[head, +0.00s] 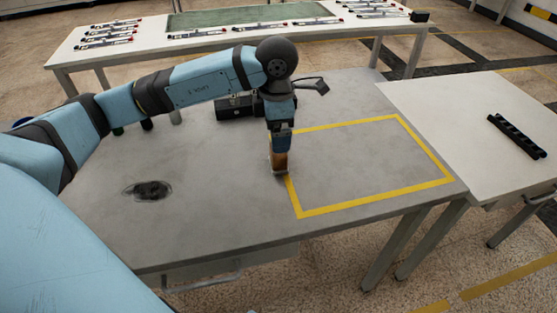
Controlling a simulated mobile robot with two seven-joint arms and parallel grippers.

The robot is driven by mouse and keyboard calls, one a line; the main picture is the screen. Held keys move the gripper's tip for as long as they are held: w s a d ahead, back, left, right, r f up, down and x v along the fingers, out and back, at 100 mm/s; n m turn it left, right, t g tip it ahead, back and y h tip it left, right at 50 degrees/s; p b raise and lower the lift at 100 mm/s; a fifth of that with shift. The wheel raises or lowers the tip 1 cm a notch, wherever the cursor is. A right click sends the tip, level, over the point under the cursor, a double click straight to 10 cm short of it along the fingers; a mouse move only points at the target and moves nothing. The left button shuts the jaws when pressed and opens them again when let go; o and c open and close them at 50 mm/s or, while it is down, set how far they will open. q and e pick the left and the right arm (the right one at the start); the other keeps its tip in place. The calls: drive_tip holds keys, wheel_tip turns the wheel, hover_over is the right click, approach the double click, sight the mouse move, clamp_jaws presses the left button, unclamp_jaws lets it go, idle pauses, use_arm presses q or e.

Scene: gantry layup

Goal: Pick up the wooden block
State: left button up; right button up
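The wooden block (280,160) is a small brown upright piece on the grey table, at the left edge of the yellow taped rectangle. My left gripper (280,150) points straight down at the block, with its fingers at the block's upper part. The block's top is hidden by the gripper. At this size I cannot tell whether the fingers are closed on it or only around it. The block's lower end appears at the tabletop. My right gripper is not in view.
The yellow taped rectangle (372,207) is empty inside. A black box (236,108) stands behind the gripper, and small dark bottles stand behind my arm. A dark round patch (149,190) marks the table at left. A white table (470,128) with a black rack (517,137) adjoins at right.

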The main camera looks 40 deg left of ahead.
sight(279, 155)
use_arm(q)
wheel_tip(279, 155, down, 8)
drive_tip(key=shift+w+d+f+b, duration=0.1)
drive_tip(key=shift+w+f+b, duration=0.1)
drive_tip(key=shift+b, duration=0.55)
drive_tip(key=c, duration=1)
drive_tip(key=shift+o, duration=0.2)
drive_tip(key=shift+r, duration=0.15)
wheel_tip(279, 155, up, 20)
drive_tip(key=p, duration=0.3)
drive_tip(key=o, duration=0.3)
drive_tip(key=shift+c, duration=1)
drive_tip(key=shift+p, duration=0.35)
